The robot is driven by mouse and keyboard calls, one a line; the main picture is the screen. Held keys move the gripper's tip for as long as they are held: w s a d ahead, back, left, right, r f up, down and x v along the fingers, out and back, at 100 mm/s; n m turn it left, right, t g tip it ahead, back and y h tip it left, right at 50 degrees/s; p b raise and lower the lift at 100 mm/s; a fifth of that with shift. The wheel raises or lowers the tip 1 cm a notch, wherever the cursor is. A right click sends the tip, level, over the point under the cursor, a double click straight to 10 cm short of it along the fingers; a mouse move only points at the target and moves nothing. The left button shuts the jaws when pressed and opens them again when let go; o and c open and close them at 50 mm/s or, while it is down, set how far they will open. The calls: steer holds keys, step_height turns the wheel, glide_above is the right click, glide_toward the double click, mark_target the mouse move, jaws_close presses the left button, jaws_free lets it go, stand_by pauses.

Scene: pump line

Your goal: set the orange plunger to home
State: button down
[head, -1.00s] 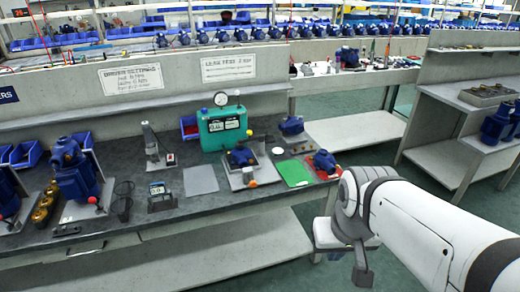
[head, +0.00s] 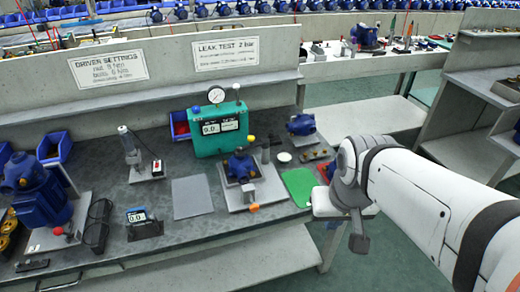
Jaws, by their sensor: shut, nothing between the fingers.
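The orange plunger (head: 254,208) is a small orange knob at the front edge of a light fixture plate (head: 236,199) on the bench. A blue pump (head: 241,167) sits on that plate, behind the plunger. How far the plunger is pushed in is too small to tell. My gripper (head: 359,243) hangs down at the end of my arm, to the right of the plunger and well apart from it, in front of the bench's right end. It is shut and empty.
A green leak tester (head: 217,130) with a round gauge stands behind the fixture. A green mat (head: 299,187) lies right of the fixture, a grey mat (head: 192,196) left of it. A small display unit (head: 142,224) and a large blue pump (head: 41,192) stand further left.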

steer(key=w+d+f+n+t+h, duration=0.1)
steer(key=w+d+f+n+t, duration=0.2)
steer(key=w, duration=0.4)
steer(key=w+f+n+t+h, duration=0.1)
steer(key=w+f+n+t, duration=0.1)
steer(key=w+n, duration=0.45)
steer(key=s+a+f+n+g+y, duration=0.1)
steer(key=a+f+n+g+y, duration=0.2)
steer(key=a+f+n+y, duration=0.5)
steer(key=a+f+n, duration=0.1)
steer(key=a+n, duration=0.1)
steer(key=a, duration=0.2)
steer(key=shift+s+f+b, duration=0.15)
steer(key=shift+s+b, duration=0.15)
steer(key=shift+s, duration=0.1)
